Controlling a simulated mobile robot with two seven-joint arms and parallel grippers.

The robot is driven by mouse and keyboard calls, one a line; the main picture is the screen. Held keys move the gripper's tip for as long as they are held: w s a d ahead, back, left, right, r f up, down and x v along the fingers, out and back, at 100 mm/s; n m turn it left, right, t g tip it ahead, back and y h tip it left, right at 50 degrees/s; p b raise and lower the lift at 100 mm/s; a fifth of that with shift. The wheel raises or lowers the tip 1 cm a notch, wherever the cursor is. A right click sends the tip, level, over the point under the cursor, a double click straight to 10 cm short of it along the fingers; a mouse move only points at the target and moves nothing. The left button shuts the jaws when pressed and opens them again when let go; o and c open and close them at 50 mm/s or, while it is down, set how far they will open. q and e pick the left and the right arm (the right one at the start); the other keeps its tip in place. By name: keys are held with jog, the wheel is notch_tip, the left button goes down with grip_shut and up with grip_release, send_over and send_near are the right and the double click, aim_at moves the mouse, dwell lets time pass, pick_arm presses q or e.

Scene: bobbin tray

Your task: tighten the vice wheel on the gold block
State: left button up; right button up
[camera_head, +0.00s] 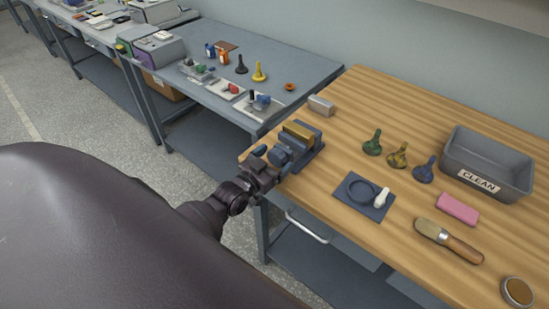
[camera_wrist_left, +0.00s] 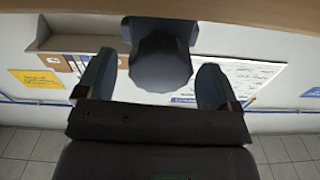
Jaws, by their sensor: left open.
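The gold block (camera_head: 299,130) sits in the jaws of a blue-grey vice (camera_head: 308,148) at the left end of the wooden bench. The vice wheel (camera_head: 279,155) faces my left gripper (camera_head: 270,162). In the left wrist view the dark, many-sided wheel (camera_wrist_left: 160,62) lies between the two fingers of my left gripper (camera_wrist_left: 154,82). The fingers are apart, with a visible gap on each side of the wheel. The gold block is out of sight in that view. My right gripper is not in view.
A small grey block (camera_head: 321,105) lies behind the vice. A dark square mat (camera_head: 352,199) lies to its right. Several coloured bobbins, a grey CLEAN bin (camera_head: 483,165), a pink block (camera_head: 458,209) and a brush (camera_head: 447,239) stand farther right. A grey table (camera_head: 310,63) adjoins at left.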

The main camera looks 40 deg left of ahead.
pick_arm(q)
jog(key=shift+w, duration=0.2)
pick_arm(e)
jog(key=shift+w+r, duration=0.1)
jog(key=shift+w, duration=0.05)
pick_arm(q)
jog(key=c, duration=0.9)
jog(key=shift+r+m+p, duration=0.15)
jog(key=shift+m+p, duration=0.6)
jog(key=shift+m, duration=0.25)
jog(key=shift+m+p, duration=0.3)
jog(key=shift+m, duration=0.1)
jog(key=shift+d+m+p, duration=0.1)
jog(key=shift+m+p, duration=0.2)
jog(key=shift+m, duration=0.6)
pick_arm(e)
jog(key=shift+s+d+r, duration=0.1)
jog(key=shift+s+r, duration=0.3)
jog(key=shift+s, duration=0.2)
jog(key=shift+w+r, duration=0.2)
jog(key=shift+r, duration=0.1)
